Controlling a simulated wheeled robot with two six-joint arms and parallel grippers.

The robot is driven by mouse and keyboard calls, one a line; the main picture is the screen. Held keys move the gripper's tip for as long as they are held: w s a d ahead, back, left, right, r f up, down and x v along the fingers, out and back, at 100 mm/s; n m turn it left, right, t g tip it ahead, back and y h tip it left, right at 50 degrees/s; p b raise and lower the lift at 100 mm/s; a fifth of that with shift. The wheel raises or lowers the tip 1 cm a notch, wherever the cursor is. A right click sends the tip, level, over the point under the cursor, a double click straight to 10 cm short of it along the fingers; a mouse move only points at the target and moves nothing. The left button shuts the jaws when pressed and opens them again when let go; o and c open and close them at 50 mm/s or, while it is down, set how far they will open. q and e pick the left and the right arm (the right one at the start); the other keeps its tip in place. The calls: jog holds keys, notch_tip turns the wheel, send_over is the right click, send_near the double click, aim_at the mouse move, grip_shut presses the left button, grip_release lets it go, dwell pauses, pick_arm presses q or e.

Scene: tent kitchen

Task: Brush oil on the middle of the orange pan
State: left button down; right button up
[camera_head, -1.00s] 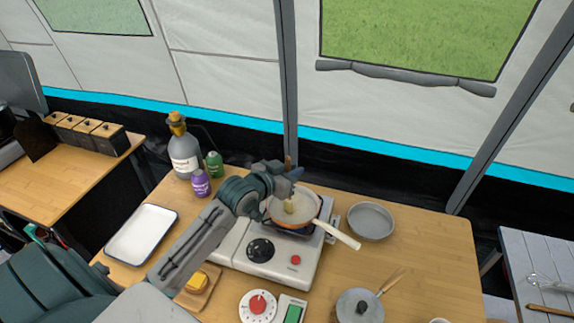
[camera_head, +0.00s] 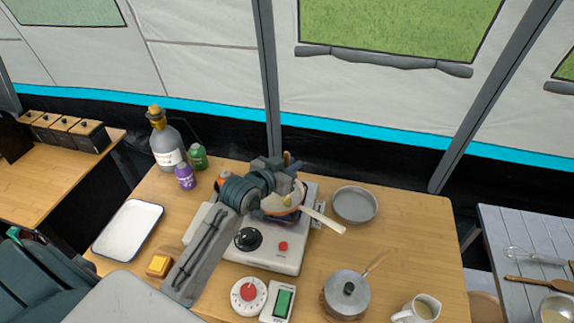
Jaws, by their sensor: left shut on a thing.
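The orange pan (camera_head: 297,198), with a pale inside and a cream handle (camera_head: 327,222), sits on the white portable stove (camera_head: 272,258). My left gripper (camera_head: 287,187) is directly over the pan and hides much of its inside. It is shut on a brush, whose brown handle end (camera_head: 287,158) sticks up above the gripper. The bristles are hidden behind the gripper, so I cannot tell whether they touch the pan. My right gripper is not in view.
A large bottle (camera_head: 165,145), with green (camera_head: 198,156) and purple (camera_head: 185,177) bottles, stands behind left. A white tray (camera_head: 128,228) lies left. The table's right side is clear.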

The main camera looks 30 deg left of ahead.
pick_arm(q)
jog(key=w+a+p, duration=0.3)
jog(key=w+a, duration=0.1)
jog(key=a, duration=0.3)
jog(key=shift+w+a, duration=0.3)
dwell(3.6)
